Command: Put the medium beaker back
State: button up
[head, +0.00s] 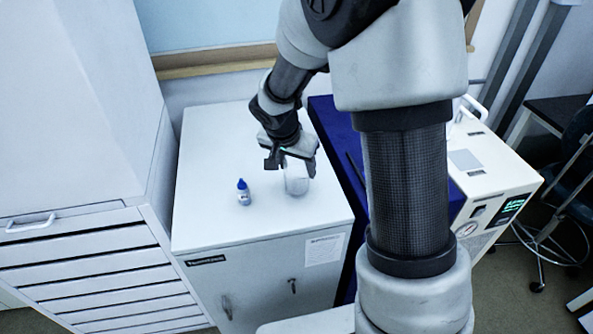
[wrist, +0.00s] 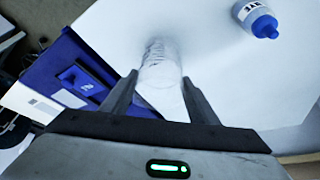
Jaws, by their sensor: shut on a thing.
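The medium beaker, clear and whitish, shows below my gripper in the head view (head: 297,180) and between the fingers in the wrist view (wrist: 161,68). My gripper (head: 291,165) is over the white cabinet top (head: 215,150), with its fingers on either side of the beaker, shut on it. The fingers also show in the wrist view (wrist: 158,98). The beaker looks upright. I cannot tell whether its base touches the cabinet top.
A small white bottle with a blue cap (head: 244,192) stands left of the beaker; it also shows in the wrist view (wrist: 256,18). A dark blue unit (head: 335,135) adjoins the cabinet's right side. A tall white drawer cabinet (head: 75,120) stands at left. The cabinet top's back left is clear.

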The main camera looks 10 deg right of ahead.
jog(key=shift+f, duration=0.75)
jog(key=shift+f+b, duration=0.2)
jog(key=shift+b, duration=0.1)
jog(key=o, duration=1.3)
jog(key=shift+o, duration=0.2)
jog(key=shift+r, duration=0.1)
jog(key=shift+a+r+p, duration=0.1)
jog(key=shift+r+p, duration=0.25)
jog(key=shift+r, duration=0.1)
jog(key=v, duration=1.1)
jog(key=s+d+r+n+t+y, duration=0.1)
jog(key=s+r+n, duration=0.2)
jog(key=s, duration=0.7)
jog(key=s+d+r+n+t+y, duration=0.1)
jog(key=s+r+n, duration=0.3)
jog(key=s+r, duration=0.4)
jog(key=s+d, duration=0.1)
jog(key=s, duration=0.2)
jog(key=shift+s+y+p, duration=0.2)
jog(key=shift+y+p, duration=0.15)
jog(key=shift+y, duration=0.05)
